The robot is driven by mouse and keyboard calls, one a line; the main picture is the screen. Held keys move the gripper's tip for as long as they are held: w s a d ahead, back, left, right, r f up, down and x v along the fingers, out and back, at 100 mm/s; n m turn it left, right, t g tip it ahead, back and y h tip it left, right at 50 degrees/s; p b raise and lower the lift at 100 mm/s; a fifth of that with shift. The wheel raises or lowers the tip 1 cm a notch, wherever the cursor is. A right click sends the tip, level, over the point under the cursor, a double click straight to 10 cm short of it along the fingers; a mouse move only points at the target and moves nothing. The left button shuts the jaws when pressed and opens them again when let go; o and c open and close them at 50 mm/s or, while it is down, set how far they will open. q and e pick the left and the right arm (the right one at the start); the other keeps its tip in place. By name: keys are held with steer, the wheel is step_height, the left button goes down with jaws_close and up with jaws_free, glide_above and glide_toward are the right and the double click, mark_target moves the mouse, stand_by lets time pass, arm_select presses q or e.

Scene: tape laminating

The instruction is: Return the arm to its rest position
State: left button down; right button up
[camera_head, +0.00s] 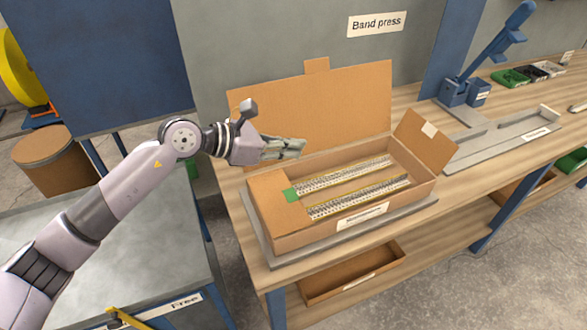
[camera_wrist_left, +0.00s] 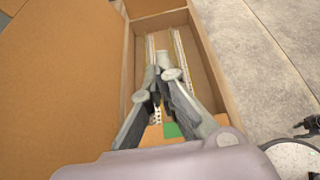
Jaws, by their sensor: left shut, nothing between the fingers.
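My left arm comes in from the left in the head view. Its gripper (camera_head: 290,148) is over the back left part of an open cardboard box (camera_head: 296,238). The fingers are shut with nothing between them; in the left wrist view the gripper (camera_wrist_left: 162,72) also shows closed, above the box interior. Two rows of white strips with yellow edges (camera_head: 360,195) lie in the box. My right gripper is not in view.
The box stands on a grey plate (camera_head: 427,205) on a wooden workbench, its lid (camera_head: 330,105) raised at the back. A blue lever press (camera_head: 454,92) stands to the right. A grey table (camera_head: 150,262) is at lower left. An open box (camera_head: 345,283) lies on the shelf below.

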arm_select(q)
steer(key=s+d+r+n+t+h, duration=0.2)
steer(key=s+d+r+n+h, duration=0.3)
steer(key=r, duration=0.3)
steer(key=a+r+n+t, duration=0.3)
steer(key=a+n+t, duration=0.3)
steer(key=n+t, duration=0.45)
steer(key=a+f+n+y, duration=1.6)
steer(key=a+n+y, duration=0.15)
steer(key=n, duration=0.65)
steer(key=s+a+f+n+g+y, duration=0.1)
steer(key=s+f+n+g, duration=0.25)
steer(key=s+f, duration=0.25)
steer(key=s+a+f+n+g, duration=0.2)
steer(key=s+f+g, duration=0.25)
steer(key=f, duration=0.25)
steer(key=s+d+f+n+g+h, duration=0.1)
steer(key=s+f+g, duration=0.25)
steer(key=s, duration=0.45)
steer(key=s+f+n+g+h, duration=0.1)
steer(key=s+f+g, duration=0.3)
steer(key=s, duration=0.5)
step_height(320, 180, down, 26)
steer(key=s+f, duration=0.1)
steer(key=s, duration=0.1)
steer(key=s+a+f+g, duration=0.1)
steer(key=s+a+f, duration=0.2)
steer(key=s+f, duration=1.2)
steer(key=shift+s+y, duration=0.35)
steer(key=shift+s, duration=0.2)
